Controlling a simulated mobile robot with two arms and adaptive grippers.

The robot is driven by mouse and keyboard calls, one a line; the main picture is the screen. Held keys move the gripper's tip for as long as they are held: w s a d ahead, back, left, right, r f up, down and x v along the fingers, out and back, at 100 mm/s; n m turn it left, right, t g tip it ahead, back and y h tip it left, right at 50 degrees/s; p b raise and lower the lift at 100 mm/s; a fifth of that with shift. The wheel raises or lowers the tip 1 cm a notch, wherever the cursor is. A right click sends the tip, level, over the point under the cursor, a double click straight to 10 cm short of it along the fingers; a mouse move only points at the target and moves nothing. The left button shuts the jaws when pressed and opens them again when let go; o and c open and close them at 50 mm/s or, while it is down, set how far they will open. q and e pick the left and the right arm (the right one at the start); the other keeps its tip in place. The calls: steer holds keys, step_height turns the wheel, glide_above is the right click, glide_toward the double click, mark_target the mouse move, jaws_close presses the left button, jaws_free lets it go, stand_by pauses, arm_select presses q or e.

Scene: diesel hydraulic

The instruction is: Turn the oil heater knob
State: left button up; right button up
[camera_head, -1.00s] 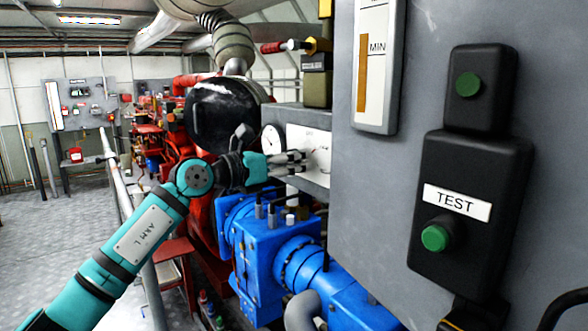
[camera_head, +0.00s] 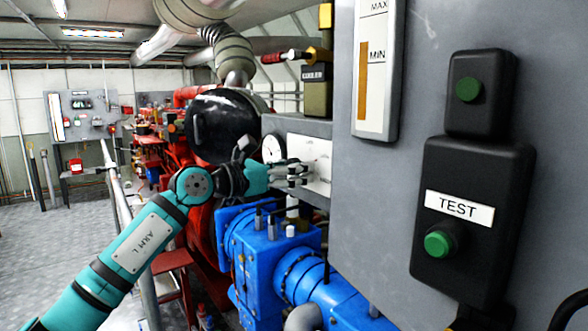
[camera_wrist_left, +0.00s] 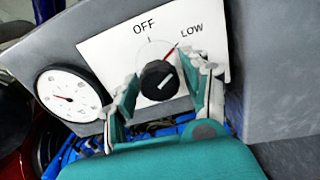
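The oil heater knob (camera_wrist_left: 158,80) is a black round knob with a white pointer line on a white plate (camera_wrist_left: 100,42) marked OFF and LOW. In the left wrist view a red mark lies near LOW. My left gripper (camera_wrist_left: 163,88) is open, its fingers on either side of the knob; I cannot tell whether they touch it. In the head view my left gripper (camera_head: 305,173) is at the white plate (camera_head: 318,152), and the knob is hidden behind the fingers. My right gripper is not in view.
A round gauge (camera_head: 272,149) sits left of the plate. A grey cabinet (camera_head: 400,190) with a TEST box (camera_head: 470,215) and green buttons fills the right. Blue machinery (camera_head: 265,262) lies below the arm. Open floor (camera_head: 40,240) is at the left.

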arm_select(q)
steer(key=shift+o, duration=0.6)
steer(key=v, duration=1.2)
